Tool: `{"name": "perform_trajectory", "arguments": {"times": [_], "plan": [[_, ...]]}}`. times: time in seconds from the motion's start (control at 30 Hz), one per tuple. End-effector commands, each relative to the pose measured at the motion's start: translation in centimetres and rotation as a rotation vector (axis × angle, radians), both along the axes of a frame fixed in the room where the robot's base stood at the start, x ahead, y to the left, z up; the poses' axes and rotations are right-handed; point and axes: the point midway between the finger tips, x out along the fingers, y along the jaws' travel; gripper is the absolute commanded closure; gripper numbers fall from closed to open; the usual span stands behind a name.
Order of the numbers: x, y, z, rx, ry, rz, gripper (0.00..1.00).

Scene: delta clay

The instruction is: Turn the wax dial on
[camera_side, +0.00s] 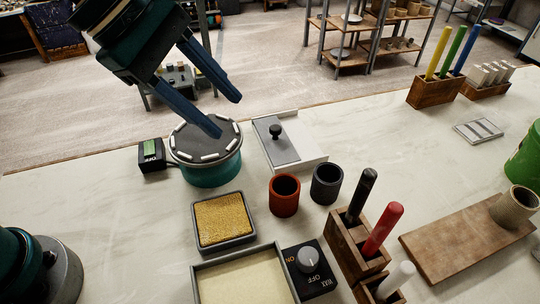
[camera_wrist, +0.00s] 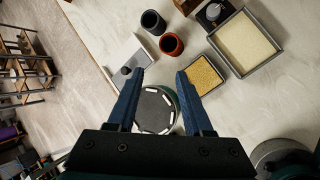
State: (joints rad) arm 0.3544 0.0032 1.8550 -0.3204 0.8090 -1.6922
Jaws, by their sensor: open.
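The wax dial (camera_side: 308,259) is a grey round knob on a black plate marked WAX, OFF and ON, at the lower middle of the side view, just right of a tray. The knob's pointing direction is too small to tell surely. My gripper (camera_side: 227,114) is open and empty, above the round teal turntable and well away from the dial. Its two blue fingers also show spread apart in the wrist view (camera_wrist: 160,76).
The turntable (camera_side: 205,177) has white pads around its dark top. A switch box (camera_side: 152,155) reads OFF beside it. Red (camera_side: 284,196) and dark (camera_side: 326,184) cups, a gold-filled tray (camera_side: 224,222), a cream-filled tray (camera_side: 245,278) and wooden holders with wax sticks (camera_side: 350,240) crowd around the dial.

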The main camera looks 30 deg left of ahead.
Motion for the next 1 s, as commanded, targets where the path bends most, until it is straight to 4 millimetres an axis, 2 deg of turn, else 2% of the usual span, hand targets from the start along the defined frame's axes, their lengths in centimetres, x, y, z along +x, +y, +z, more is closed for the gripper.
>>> {"name": "perform_trajectory", "arguments": {"times": [0.03, 0.2, 0.3, 0.4, 0.6, 1.0], "plan": [[0.3, -1.9, -1.0, -0.030, 0.060, 0.024, 0.49], [-0.1, -7.7, -4.7, -0.091, 0.239, 0.093, 0.49], [-1.1, -10.3, -7.2, -0.081, 0.310, 0.077, 0.49], [-2.4, -11.8, -9.4, -0.050, 0.354, 0.034, 0.49], [-4.3, -12.9, -11.9, -0.003, 0.398, -0.011, 0.49], [-4.3, -14.5, -15.8, -0.004, 0.395, -0.012, 0.49]]}}
